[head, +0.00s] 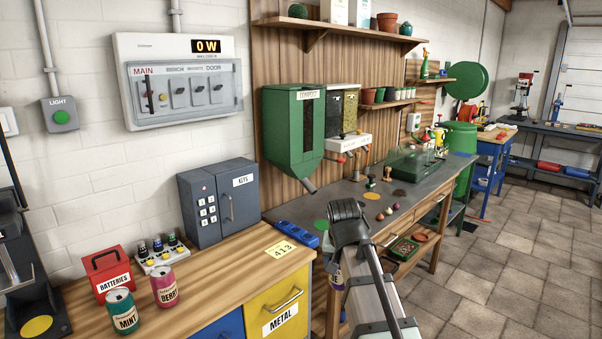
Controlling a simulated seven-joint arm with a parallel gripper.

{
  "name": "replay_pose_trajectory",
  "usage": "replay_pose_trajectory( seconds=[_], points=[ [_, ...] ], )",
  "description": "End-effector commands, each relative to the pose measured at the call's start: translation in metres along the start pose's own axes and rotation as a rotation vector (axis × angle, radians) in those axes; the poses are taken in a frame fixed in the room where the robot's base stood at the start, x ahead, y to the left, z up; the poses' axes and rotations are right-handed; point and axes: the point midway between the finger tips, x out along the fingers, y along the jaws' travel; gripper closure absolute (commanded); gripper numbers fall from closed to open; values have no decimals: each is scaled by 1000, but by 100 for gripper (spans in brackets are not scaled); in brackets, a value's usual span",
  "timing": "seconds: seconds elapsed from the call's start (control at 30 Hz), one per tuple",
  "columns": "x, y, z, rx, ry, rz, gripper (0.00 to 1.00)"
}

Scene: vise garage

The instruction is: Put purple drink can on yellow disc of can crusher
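The purple-pink can labelled BERRY (164,287) stands upright on the wooden bench top in the head view, at the lower left. A teal can labelled MINT (122,313) stands upright to its left and a little nearer. The dark can crusher (14,262) is at the far left, partly cut off by the picture edge. Its yellow disc (36,327) lies on its base and looks bare. My arm rises at the lower centre, well to the right of the cans. I cannot make out my gripper's fingers in this view.
A red BATTERIES box (108,273) and a white holder with small bottles (161,254) stand behind the cans. A grey KEYS box (219,202) stands further right. The wooden bench top (225,288) is clear right of the cans, up to a yellow 413 tag (281,249).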

Motion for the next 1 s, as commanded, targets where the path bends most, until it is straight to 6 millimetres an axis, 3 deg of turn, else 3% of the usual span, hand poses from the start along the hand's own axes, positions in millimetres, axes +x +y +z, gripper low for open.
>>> replay_pose_trajectory(
  seconds=[0.03,0.2,0.4,0.73,1.0],
  points=[
    [0,14,-3,20,0,8,58],
    [2,43,-12,63,0,26,58],
    [3,58,-15,76,0,32,58],
    [3,46,-28,-133,1,-57,58],
    [48,44,13,-220,-3,-90,58]
  ],
)
